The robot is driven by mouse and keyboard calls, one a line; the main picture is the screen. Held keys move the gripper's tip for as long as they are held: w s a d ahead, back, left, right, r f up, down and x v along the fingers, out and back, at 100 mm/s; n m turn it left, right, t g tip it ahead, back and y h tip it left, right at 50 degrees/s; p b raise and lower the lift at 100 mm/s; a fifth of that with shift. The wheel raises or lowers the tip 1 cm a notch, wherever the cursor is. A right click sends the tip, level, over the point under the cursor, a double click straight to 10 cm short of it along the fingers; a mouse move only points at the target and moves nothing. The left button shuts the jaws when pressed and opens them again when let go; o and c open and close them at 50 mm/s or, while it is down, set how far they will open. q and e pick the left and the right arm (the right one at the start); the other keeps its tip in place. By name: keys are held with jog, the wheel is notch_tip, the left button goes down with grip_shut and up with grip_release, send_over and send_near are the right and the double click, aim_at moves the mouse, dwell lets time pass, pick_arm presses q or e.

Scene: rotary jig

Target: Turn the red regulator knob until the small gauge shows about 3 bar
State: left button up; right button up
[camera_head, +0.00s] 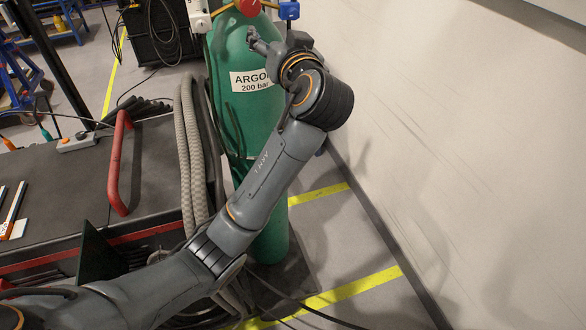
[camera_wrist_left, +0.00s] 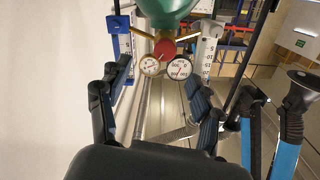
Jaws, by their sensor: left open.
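The red regulator knob (camera_head: 249,7) sits at the top of the green argon cylinder (camera_head: 236,130), cut by the upper picture edge. My left gripper (camera_head: 268,42) is in front of the cylinder, just below the knob in the head view. Its open fingers (camera_wrist_left: 160,82) frame the gauges in the wrist view, apart from the knob. My right gripper is not in view.
Flowmeter tubes (camera_wrist_left: 208,50) with scales flank the regulator. A dark cart (camera_head: 60,185) with a red handle (camera_head: 118,160) and grey hoses (camera_head: 188,150) stand left of the cylinder. A pale wall (camera_head: 450,120) closes the right side.

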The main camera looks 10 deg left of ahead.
pick_arm(q)
jog(key=w+f+m+g+h+b, duration=0.1)
jog(key=w+f+m+h+b, duration=0.1)
jog(key=f, duration=1.6)
jog(key=w+f+m+g+h+b, duration=0.1)
jog(key=w+f+m+g+h, duration=0.1)
jog(key=f, duration=1.7)
jog(key=shift+w+d+m+h+b, duration=0.4)
jog(key=shift+w+m+h, duration=0.25)
jog(key=shift+m, duration=0.55)
jog(key=shift+c, duration=0.4)
